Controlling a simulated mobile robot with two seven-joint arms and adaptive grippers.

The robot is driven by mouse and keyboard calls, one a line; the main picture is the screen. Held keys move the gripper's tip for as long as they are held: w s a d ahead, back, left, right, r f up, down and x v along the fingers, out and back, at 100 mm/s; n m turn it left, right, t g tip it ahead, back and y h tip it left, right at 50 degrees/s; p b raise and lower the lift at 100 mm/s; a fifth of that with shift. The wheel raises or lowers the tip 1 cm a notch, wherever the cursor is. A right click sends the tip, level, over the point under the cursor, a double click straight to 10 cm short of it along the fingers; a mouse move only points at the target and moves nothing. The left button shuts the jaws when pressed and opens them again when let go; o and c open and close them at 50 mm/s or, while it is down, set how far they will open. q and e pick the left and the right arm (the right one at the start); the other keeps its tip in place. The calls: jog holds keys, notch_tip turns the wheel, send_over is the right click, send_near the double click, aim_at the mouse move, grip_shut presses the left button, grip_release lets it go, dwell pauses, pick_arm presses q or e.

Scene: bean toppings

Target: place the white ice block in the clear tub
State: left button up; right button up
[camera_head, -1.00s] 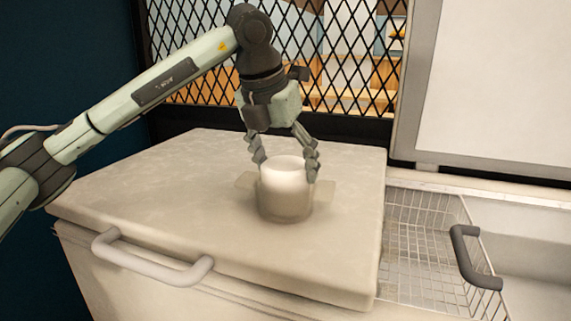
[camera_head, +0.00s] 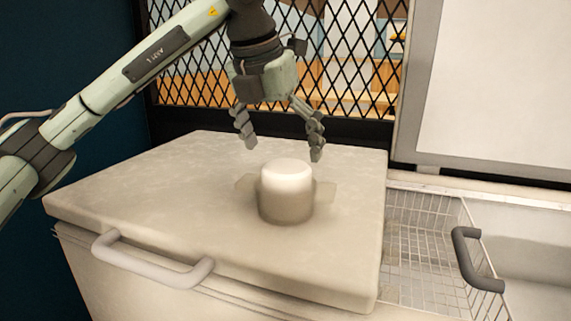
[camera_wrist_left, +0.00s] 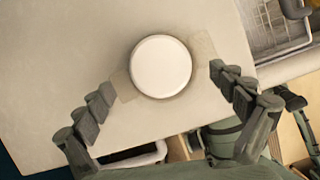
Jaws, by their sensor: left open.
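The white ice block (camera_head: 287,172) stands upright in the clear tub (camera_head: 286,207), its top showing above the rim. The tub rests on the pale freezer lid. In the left wrist view the block (camera_wrist_left: 160,66) is a white disc, with a flat tab of the tub (camera_wrist_left: 203,46) at its side. My left gripper (camera_head: 281,150) is open and empty above the block, its fingers apart and clear of it. The open fingers (camera_wrist_left: 163,84) also show in the left wrist view, on either side of the block. My right gripper is not visible in the head view.
The freezer lid (camera_head: 140,190) has free room to the left of the tub. A grey handle (camera_head: 150,262) sits at its front. At the right is an open freezer section with a wire basket (camera_head: 425,245). A black mesh screen (camera_head: 345,60) stands behind.

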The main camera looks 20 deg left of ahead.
pick_arm(q)
jog(key=v, duration=0.7)
jog(key=shift+r, duration=0.2)
jog(key=shift+s, duration=0.1)
dwell(0.8)
